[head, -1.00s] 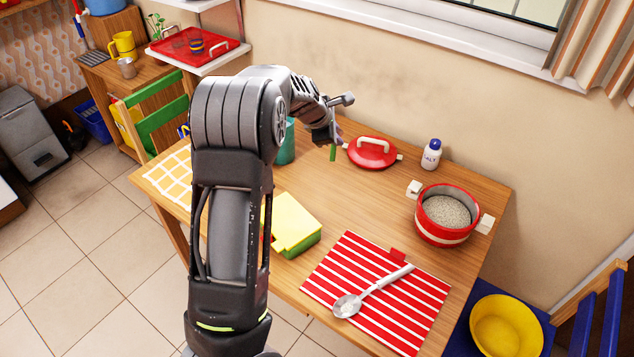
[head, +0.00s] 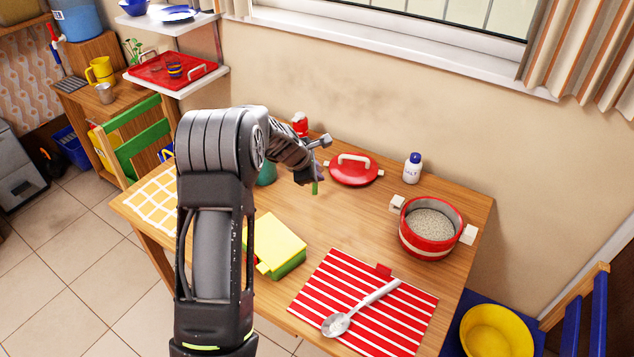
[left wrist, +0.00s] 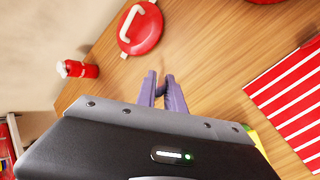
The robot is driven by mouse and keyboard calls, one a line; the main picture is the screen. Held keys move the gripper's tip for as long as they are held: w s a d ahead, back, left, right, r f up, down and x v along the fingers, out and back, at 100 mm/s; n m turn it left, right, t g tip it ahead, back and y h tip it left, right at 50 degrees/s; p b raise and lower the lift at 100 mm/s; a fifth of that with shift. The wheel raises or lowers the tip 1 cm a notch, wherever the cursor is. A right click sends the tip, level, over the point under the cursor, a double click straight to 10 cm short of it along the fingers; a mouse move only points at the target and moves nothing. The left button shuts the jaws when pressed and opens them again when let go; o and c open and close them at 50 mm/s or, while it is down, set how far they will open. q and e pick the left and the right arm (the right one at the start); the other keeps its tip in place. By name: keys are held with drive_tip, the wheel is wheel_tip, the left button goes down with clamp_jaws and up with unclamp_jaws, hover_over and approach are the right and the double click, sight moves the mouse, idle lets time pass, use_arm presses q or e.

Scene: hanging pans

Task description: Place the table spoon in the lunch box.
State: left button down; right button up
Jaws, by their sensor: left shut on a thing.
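The lunch box (head: 280,238) is a green box with a yellow top, on the table right of my left arm. My arm hides its left side. My left gripper (head: 314,182) is over the back of the table, left of the red lid. It is shut on a narrow green thing (head: 315,188) that points down below the fingers. Most of this thing is hidden, so I cannot tell whether it is the table spoon. A large metal spoon (head: 362,306) lies on the red striped cloth. In the left wrist view, the purple fingers (left wrist: 162,82) are close together.
The red lid (head: 354,170), a white bottle (head: 412,169) and a red pot (head: 430,240) stand on the table. A red bottle (head: 300,126) is at the back. The striped cloth (head: 410,325) is at the front right. Bare wood lies between gripper and lunch box.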

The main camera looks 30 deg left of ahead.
use_arm(q)
wheel_tip(320, 180, down, 4)
drive_tip(key=shift+r, duration=0.2)
drive_tip(key=shift+f, duration=0.2)
drive_tip(key=c, duration=1.4)
unclamp_jaws()
drive_tip(key=shift+c, duration=0.2)
drive_tip(key=v, duration=1.2)
drive_tip(key=shift+r, duration=0.2)
